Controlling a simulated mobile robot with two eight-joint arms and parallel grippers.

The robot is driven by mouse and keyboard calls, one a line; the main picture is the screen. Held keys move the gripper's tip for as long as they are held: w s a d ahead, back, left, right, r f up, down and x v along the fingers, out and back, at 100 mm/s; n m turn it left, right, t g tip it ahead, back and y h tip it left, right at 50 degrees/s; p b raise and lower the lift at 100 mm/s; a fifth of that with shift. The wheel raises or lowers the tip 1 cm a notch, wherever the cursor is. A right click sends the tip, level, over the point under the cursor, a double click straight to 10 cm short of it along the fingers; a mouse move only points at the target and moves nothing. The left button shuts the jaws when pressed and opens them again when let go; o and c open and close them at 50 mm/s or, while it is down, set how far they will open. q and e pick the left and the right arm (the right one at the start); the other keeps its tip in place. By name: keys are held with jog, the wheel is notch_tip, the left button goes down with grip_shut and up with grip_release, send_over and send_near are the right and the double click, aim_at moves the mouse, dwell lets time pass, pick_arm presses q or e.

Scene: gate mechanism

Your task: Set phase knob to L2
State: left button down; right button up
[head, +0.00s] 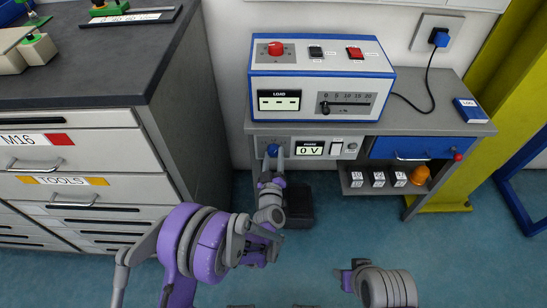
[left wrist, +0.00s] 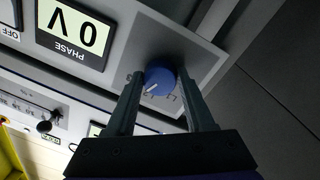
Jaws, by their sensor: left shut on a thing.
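The blue phase knob (head: 272,149) sits on the panel under the bench top, left of the phase display (head: 309,148) reading "0 V". My left gripper (head: 272,157) is at the knob. In the left wrist view the knob (left wrist: 160,78) is between the two fingers of my left gripper (left wrist: 160,90), which is shut on it. A white pointer mark on the knob points to the lower left in that picture. Small labels around the knob are partly hidden by the fingers and too small to read surely. My right gripper's fingers do not show.
A load box (head: 321,80) with a red knob, switches and a slider stands on the bench. A blue drawer (head: 410,149) and small labelled blocks (head: 378,179) are to the right. A dark grey cabinet top (head: 90,65) is close on the left.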

pick_arm(q)
jog(key=shift+n+b, duration=0.6)
jog(key=shift+n, duration=1.7)
jog(key=shift+d, duration=0.1)
jog(key=shift+c, duration=1.4)
grip_release()
jog(key=s+p, duration=0.1)
jog(key=s, duration=0.9)
jog(key=shift+s+a+f, duration=0.25)
jog(key=shift+s+f, duration=0.05)
jog(key=shift+s, duration=0.1)
